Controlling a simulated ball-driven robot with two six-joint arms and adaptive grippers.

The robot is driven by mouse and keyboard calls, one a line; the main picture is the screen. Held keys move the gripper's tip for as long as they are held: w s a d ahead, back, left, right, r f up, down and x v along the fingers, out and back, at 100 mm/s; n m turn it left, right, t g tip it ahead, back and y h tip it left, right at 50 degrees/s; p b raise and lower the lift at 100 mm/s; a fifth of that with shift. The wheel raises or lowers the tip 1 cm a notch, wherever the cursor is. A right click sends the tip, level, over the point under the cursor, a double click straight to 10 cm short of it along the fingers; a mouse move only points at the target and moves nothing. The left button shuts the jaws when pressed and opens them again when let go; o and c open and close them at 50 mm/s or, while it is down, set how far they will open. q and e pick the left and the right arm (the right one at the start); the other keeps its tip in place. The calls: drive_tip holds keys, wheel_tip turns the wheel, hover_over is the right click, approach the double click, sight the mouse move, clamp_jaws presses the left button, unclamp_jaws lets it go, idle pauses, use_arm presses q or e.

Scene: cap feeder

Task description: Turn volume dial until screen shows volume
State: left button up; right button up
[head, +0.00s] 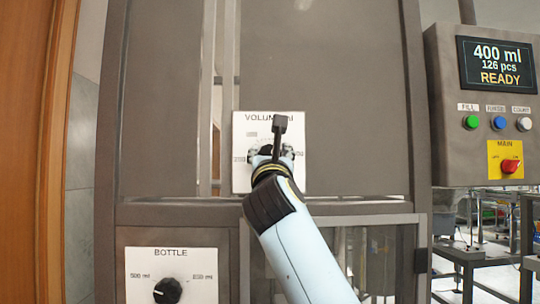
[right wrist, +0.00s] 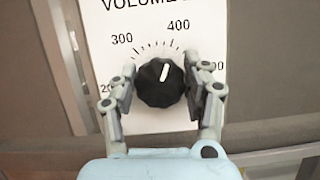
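The black volume dial (right wrist: 160,84) sits on a white VOLUME plate (head: 241,180). In the right wrist view its white pointer is tilted slightly right of straight up, toward the 400 mark. My right gripper (right wrist: 160,70) has one finger on each side of the dial, very close to its edges. I cannot tell whether the fingers press on it. In the head view my right gripper (head: 271,153) partly hides the dial and plate. The screen (head: 496,64) reads 400 ml, 126 pcs, READY. My left gripper is not in view.
A BOTTLE plate (head: 140,284) with a black dial (head: 168,291) is at lower left. The grey control box (head: 446,110) at right carries green, blue and white buttons and a red MAIN switch (head: 510,166). Grey frame bars surround the panel.

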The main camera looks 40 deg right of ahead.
drive_tip(key=c, duration=0.4)
drive_tip(key=shift+o, duration=0.2)
drive_tip(key=shift+f+m+g+h+b, duration=0.15)
drive_tip(key=shift+m+g+h+b, duration=0.25)
drive_tip(key=shift+m+b, duration=0.55)
drive_tip(key=m+g+h+b, duration=0.1)
drive_tip(key=m+b, duration=0.2)
drive_tip(key=m+g+h+b, duration=0.1)
drive_tip(key=m+b, duration=0.2)
drive_tip(key=m, duration=0.1)
drive_tip(key=m+g+b, duration=0.2)
drive_tip(key=m+b, duration=0.1)
drive_tip(key=b, duration=0.1)
drive_tip(key=shift+f+h, duration=0.1)
drive_tip(key=shift+h, duration=0.3)
use_arm(q)
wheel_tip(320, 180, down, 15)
drive_tip(key=b, duration=0.3)
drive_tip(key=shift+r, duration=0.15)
use_arm(e)
drive_tip(key=shift+d+m+g, duration=0.1)
drive_tip(key=shift+m+g, duration=0.7)
drive_tip(key=shift+m, duration=1.15)
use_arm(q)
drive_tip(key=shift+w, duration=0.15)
use_arm(e)
drive_tip(key=o, duration=1.2)
drive_tip(key=shift+s, duration=0.1)
drive_tip(key=shift+c, duration=0.2)
